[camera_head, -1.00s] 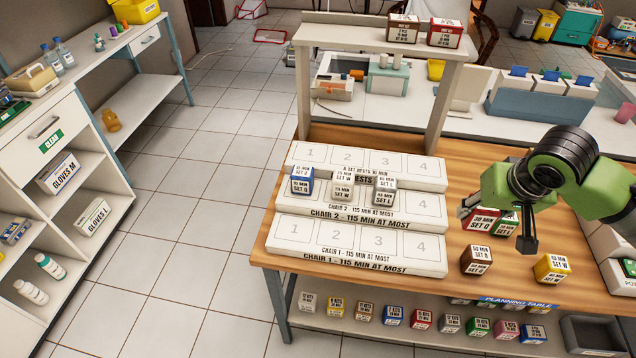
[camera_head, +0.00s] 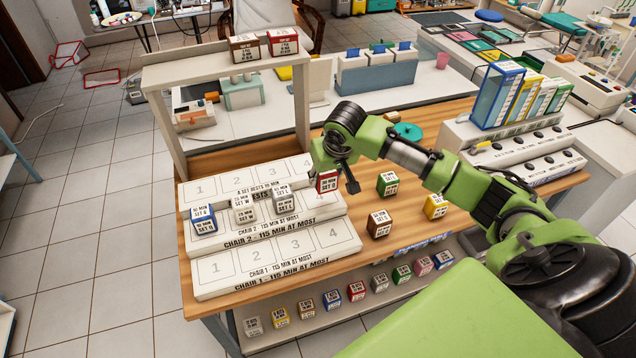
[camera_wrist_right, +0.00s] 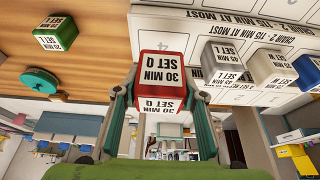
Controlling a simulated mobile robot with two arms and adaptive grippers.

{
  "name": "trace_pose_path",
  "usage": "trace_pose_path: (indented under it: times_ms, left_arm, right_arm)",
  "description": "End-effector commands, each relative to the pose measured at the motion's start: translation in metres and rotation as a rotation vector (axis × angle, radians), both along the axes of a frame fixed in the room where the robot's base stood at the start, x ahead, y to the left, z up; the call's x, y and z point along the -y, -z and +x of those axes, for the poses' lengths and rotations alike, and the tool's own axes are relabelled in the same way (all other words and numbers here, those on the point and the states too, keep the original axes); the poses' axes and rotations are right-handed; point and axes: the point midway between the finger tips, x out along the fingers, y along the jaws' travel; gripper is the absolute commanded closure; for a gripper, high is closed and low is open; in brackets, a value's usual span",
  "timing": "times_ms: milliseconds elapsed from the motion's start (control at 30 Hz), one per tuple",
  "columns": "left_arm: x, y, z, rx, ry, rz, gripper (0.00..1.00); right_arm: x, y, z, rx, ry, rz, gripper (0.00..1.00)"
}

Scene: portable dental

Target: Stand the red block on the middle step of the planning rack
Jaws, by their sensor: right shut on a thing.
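The red block (camera_head: 327,182), labelled 30 MIN SET Q, is held by my right gripper (camera_head: 337,178) at the right end of the planning rack (camera_head: 222,268). In the right wrist view the red block (camera_wrist_right: 162,68) sits between both fingers (camera_wrist_right: 162,95). The rack has three steps. Its middle step, marked CHAIR 2, carries a blue block (camera_head: 203,220), a white block (camera_head: 243,209) and a grey block (camera_head: 284,199) in places 1 to 3; place 4 has no block. My left gripper is out of view.
A green block (camera_head: 387,184), a brown block (camera_head: 379,224) and a yellow block (camera_head: 436,206) stand on the wooden table right of the rack. A post of the white overhead shelf (camera_head: 301,95) rises behind the rack. A teal disc (camera_head: 408,131) lies further back.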

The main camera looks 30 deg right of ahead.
Motion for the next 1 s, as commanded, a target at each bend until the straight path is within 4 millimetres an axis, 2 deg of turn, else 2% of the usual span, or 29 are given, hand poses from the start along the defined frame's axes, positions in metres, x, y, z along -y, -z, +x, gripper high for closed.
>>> trace_pose_path:
  times_ms: [100,200,433,600,1000]
  left_arm:
    - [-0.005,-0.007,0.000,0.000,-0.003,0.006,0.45]
    - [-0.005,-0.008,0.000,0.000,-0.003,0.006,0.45]
    - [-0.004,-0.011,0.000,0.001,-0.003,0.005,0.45]
    - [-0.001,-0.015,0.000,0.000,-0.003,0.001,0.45]
    - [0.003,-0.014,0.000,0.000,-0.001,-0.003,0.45]
  right_arm:
    - [0.001,0.018,0.016,-0.002,0.003,0.002,0.85]
    - [0.002,0.028,0.025,0.000,0.001,0.000,0.85]
    - [0.002,0.043,0.035,-0.001,-0.001,0.000,0.85]
    - [0.003,0.067,0.034,0.000,-0.001,-0.001,0.85]
    - [0.003,0.075,0.033,0.000,-0.001,0.000,0.85]
